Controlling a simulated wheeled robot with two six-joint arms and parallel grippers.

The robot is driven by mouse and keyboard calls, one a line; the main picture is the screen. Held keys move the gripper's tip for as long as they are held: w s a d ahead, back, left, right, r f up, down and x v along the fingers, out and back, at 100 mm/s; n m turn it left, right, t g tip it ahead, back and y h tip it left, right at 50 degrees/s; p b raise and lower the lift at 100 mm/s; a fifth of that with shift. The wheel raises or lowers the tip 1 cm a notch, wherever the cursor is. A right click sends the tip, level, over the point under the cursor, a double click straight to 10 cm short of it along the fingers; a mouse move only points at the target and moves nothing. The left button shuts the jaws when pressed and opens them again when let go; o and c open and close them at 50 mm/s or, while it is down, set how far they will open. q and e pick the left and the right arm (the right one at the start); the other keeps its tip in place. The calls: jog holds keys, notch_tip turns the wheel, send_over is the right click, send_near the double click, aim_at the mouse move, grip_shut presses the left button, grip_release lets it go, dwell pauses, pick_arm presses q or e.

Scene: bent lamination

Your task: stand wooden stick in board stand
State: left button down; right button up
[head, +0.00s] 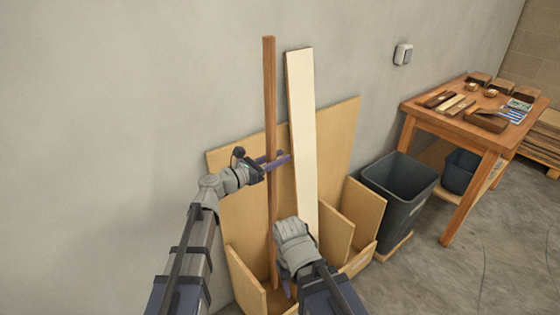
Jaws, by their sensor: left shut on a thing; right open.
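The wooden stick (270,90) is long, thin and reddish brown. It stands nearly upright in front of the plywood board stand (232,215) by the wall. My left gripper (273,162) is shut on the stick around its middle. The stick's lower end is in or just above the stand's left compartment; I cannot tell whether it touches the bottom. My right gripper (286,290) is open, low down close beside the stick's lower part. It is partly hidden by its own wrist.
A pale board (301,100) leans in the stand just right of the stick. A dark bin (398,195) stands right of the stand. A wooden table (425,108) with small wooden pieces and tools is farther right. Open floor lies at the lower right.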

pick_arm(q)
notch_tip(320, 180, down, 19)
jog(key=b, duration=1.8)
jog(key=shift+s+f+b, duration=0.1)
jog(key=shift+b, duration=0.2)
jog(key=shift+f+b, duration=1.4)
jog(key=shift+r, duration=0.1)
jog(key=shift+n, duration=0.4)
jog(key=w+a, duration=0.1)
jog(key=w, duration=0.1)
jog(key=w+a, duration=0.1)
jog(key=w, duration=0.1)
jog(key=shift+a, duration=0.4)
